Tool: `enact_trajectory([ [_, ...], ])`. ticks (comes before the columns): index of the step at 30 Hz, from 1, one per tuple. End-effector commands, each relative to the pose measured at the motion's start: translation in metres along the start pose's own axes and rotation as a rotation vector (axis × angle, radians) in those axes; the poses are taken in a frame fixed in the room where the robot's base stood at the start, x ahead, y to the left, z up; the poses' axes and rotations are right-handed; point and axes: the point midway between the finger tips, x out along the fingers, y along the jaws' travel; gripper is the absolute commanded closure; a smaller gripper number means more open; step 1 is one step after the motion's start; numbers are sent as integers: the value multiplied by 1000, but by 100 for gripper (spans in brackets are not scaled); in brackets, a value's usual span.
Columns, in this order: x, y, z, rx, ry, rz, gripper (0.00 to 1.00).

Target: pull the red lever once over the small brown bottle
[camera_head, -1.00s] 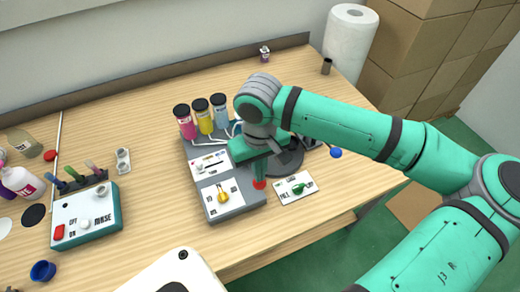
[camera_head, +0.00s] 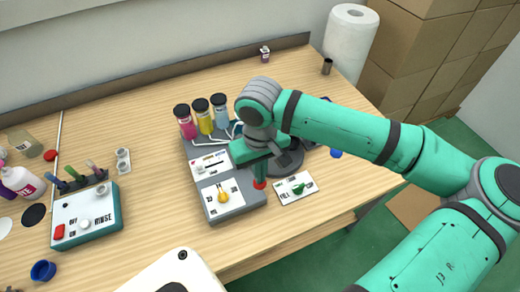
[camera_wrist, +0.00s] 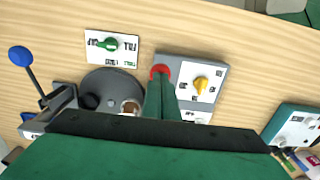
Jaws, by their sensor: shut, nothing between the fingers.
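The red lever's knob (camera_head: 260,184) is at the right edge of the grey dispenser box (camera_head: 232,207). It also shows in the wrist view (camera_wrist: 160,71). My gripper (camera_head: 260,176) is shut, with nothing between its fingers. Its fingertips are right at the red knob, overlapping it in both views; I cannot tell whether they touch it. In the wrist view the green fingers (camera_wrist: 161,92) hide part of the knob. A small round brown-and-white thing (camera_wrist: 131,107) shows on the dark round plate (camera_wrist: 105,84), probably the small brown bottle, partly hidden by my gripper.
Pink (camera_head: 185,122), yellow (camera_head: 203,116) and blue (camera_head: 219,111) bottles stand behind the dispenser. A card with a green knob (camera_head: 298,188) lies right of it. A blue-knobbed lever (camera_wrist: 20,56) is beside the round plate. The rinse box (camera_head: 88,222) is at left. Clear wood lies between the boxes.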

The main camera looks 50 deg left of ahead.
Motion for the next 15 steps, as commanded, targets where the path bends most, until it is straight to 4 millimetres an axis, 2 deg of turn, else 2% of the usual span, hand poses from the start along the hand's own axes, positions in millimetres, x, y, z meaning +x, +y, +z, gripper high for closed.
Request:
enact_trajectory([
  [15,18,0,0,1,-1,-1,100],
])
